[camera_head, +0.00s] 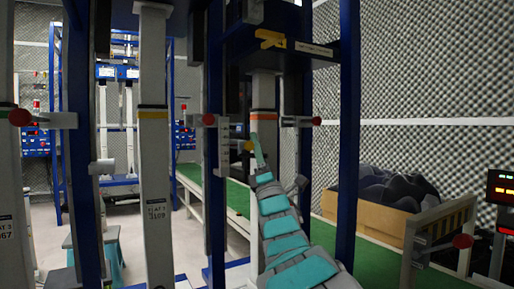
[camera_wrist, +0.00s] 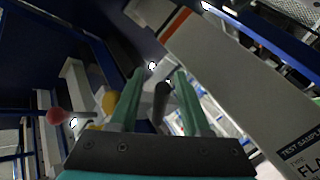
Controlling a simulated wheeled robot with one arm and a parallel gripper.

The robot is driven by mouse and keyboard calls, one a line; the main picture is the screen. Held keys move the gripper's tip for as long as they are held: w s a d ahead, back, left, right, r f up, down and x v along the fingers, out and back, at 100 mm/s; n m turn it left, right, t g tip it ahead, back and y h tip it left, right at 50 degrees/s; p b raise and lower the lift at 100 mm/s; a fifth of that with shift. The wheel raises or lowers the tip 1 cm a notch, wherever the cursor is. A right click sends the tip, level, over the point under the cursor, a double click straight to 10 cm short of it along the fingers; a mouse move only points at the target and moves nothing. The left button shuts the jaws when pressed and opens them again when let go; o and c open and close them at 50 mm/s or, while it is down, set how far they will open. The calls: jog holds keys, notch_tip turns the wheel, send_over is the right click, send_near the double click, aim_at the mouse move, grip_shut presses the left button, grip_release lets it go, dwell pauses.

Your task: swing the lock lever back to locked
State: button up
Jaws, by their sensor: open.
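My gripper (camera_head: 257,152) is raised in front of a pale column with an orange band (camera_head: 263,116). In the wrist view its two green fingers (camera_wrist: 160,74) are apart. A dark rod with a rounded end (camera_wrist: 162,98) shows between them in the picture; I cannot tell whether it touches either finger. A yellow knob (camera_wrist: 110,102) is just left of the left finger, and it also shows beside the fingertips in the head view (camera_head: 248,145). A red ball knob (camera_wrist: 54,116) is further left. I cannot tell for sure which of these parts is the lock lever.
The pale column (camera_wrist: 225,75) fills the wrist view's right side. Blue uprights (camera_head: 348,130) flank my arm. Red-knobbed handles (camera_head: 208,120) stick out nearby. A yellow handle (camera_head: 270,40) sits above. A wooden crate of dark foam (camera_head: 370,212) stands on the green belt to the right.

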jog(key=v, duration=0.7)
jog(key=shift+s+f, duration=0.15)
jog(key=shift+f, duration=0.1)
